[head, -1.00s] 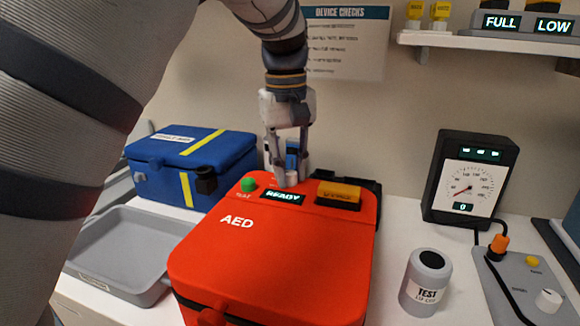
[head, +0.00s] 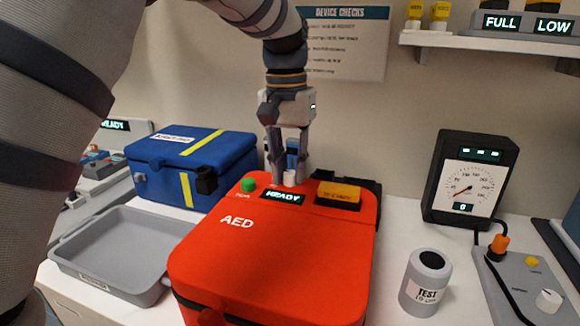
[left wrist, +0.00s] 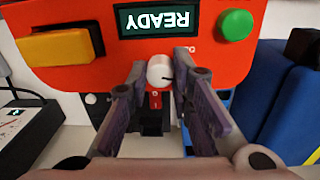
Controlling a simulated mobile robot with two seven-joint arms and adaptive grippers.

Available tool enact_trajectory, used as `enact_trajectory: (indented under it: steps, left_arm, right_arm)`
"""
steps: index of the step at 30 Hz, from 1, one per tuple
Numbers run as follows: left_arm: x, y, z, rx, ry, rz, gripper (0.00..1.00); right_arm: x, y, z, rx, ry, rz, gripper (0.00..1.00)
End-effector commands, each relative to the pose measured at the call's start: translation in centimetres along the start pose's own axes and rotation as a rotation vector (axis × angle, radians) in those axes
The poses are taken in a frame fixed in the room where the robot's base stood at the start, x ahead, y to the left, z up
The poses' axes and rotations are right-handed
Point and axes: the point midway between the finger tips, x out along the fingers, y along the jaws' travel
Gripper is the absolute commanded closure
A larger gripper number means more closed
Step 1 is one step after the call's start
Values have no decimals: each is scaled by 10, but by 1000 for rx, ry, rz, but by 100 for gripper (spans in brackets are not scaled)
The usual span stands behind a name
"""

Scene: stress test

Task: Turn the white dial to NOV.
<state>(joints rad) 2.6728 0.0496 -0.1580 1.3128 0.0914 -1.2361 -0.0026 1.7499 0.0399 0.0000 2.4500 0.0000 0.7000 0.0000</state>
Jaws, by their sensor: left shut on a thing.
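The red AED case (head: 220,265) lies on the white counter. Near its back edge a small white dial (head: 290,178) stands up beside the lit READY display. My left gripper (head: 289,172) points down at it, with its fingers on either side, shut on the dial. In the left wrist view the dial (left wrist: 159,69) sits between the fingertips, with a dark pointer line toward the right and lower right. The month lettering around it is mostly hidden or too small to read. My right gripper is not in view.
A green button (head: 249,185) and a yellow block (head: 338,193) flank the display. A blue case (head: 150,185) and grey tray (head: 95,270) are at left. A TEST canister (head: 425,283), a gauge (head: 470,185) and a grey box with knobs (head: 520,285) are at right.

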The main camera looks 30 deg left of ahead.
Motion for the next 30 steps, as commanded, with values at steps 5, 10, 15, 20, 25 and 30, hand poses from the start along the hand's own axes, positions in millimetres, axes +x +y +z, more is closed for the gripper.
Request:
enact_trajectory:
  steps: [5, 10, 15, 20, 25, 30]
  left_arm:
    - [0, 0, 0, 15, 0, 0, 100]
    - [0, -1, 0, 17, 0, -1, 100]
    - [0, -1, 0, 16, 0, -1, 100]
    - [0, 0, 0, 16, 0, 0, 59]
    - [0, 0, 0, 16, -1, 0, 59]
    - [-16, 0, -1, 16, 4, 1, 59]
  right_arm:
    - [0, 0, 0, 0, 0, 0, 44]
    - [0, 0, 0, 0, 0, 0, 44]
    - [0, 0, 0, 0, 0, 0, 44]
    - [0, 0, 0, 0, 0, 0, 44]
    - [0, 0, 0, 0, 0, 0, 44]
    - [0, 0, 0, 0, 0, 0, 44]
